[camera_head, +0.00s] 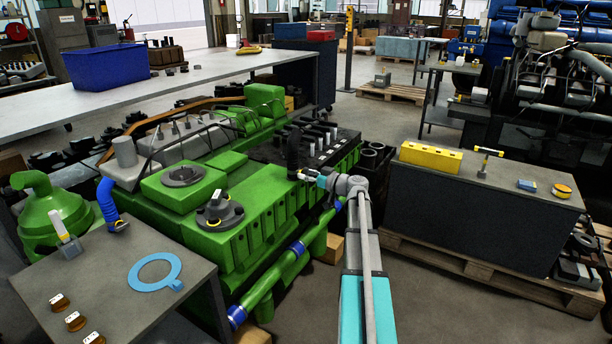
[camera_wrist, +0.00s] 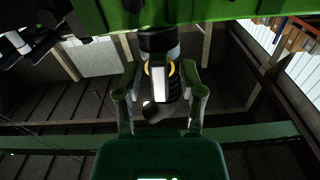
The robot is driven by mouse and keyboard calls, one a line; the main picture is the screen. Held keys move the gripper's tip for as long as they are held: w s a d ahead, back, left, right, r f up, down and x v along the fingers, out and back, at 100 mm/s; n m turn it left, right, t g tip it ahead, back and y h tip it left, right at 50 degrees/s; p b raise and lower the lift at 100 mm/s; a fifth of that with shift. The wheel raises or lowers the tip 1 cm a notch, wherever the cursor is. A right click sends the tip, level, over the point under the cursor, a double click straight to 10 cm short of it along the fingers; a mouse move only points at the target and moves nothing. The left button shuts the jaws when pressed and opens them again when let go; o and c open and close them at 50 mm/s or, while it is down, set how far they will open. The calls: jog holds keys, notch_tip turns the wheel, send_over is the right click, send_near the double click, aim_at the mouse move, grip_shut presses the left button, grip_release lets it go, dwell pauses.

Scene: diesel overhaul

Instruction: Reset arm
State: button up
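My arm reaches up from the bottom of the head view. Its end, my gripper (camera_head: 304,176), is beside the near right side of the green engine (camera_head: 262,222), close to a dark upright part (camera_head: 293,150). In the wrist view, the two fingers of my gripper (camera_wrist: 161,72) stand apart. A dark cylindrical part (camera_wrist: 172,82) with a yellow band and a pale strip shows between them, with gaps visible on both sides. I see no clear grip on it. A green surface (camera_wrist: 220,12) spans the top of the wrist view.
A grey bench (camera_head: 480,185) with a yellow block (camera_head: 431,157) stands at the right on a pallet. A small table (camera_head: 95,270) with a blue ring gasket (camera_head: 134,276) is at the lower left. A long table (camera_head: 190,88) with a blue bin (camera_head: 105,66) lies behind the engine. Open floor shows at the centre back.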

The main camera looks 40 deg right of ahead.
jog(key=shift+v, duration=1.25)
jog(key=o, duration=0.6)
jog(key=shift+o, duration=0.2)
jog(key=v, duration=0.5)
